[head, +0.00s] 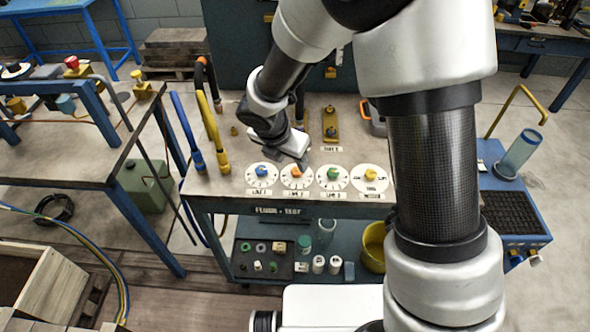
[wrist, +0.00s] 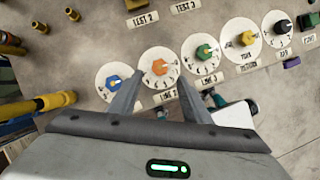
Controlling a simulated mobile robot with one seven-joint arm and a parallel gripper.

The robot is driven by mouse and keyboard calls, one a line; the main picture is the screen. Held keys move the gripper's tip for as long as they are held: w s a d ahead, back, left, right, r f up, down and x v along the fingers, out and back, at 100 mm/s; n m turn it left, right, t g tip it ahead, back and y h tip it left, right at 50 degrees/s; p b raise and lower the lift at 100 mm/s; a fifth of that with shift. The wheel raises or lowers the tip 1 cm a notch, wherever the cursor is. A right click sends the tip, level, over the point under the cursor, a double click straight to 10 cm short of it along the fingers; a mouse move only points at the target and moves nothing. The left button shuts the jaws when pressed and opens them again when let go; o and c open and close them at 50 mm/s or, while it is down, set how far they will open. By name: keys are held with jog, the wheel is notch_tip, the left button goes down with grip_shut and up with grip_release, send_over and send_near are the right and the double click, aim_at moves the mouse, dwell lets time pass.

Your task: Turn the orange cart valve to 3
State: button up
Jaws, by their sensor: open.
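The orange valve (head: 296,171) is a small knob on a round white numbered dial, second from the left in a row on the cart top. It also shows in the wrist view (wrist: 159,67), between and just beyond my fingertips. Its pointer setting is too small to read surely. My gripper (wrist: 160,84) is open and empty, with one finger on each side of the orange dial's near part. In the head view my gripper (head: 296,157) hangs just behind the orange dial. I cannot tell whether the fingers touch the dial.
A blue valve (head: 261,170) sits left of the orange one, a green valve (head: 333,173) and a yellow valve (head: 370,174) right. A yellow upright handle (head: 207,115) and a blue one (head: 188,130) stand at the cart's left. An orange-yellow fitting (head: 330,124) lies behind the dials.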

aim_at(296, 171)
jog(key=b+x, duration=0.1)
jog(key=x, duration=0.5)
jog(key=shift+w, duration=0.1)
jog(key=shift+c, duration=0.4)
jog(key=c, duration=1)
jog(key=shift+o, duration=0.2)
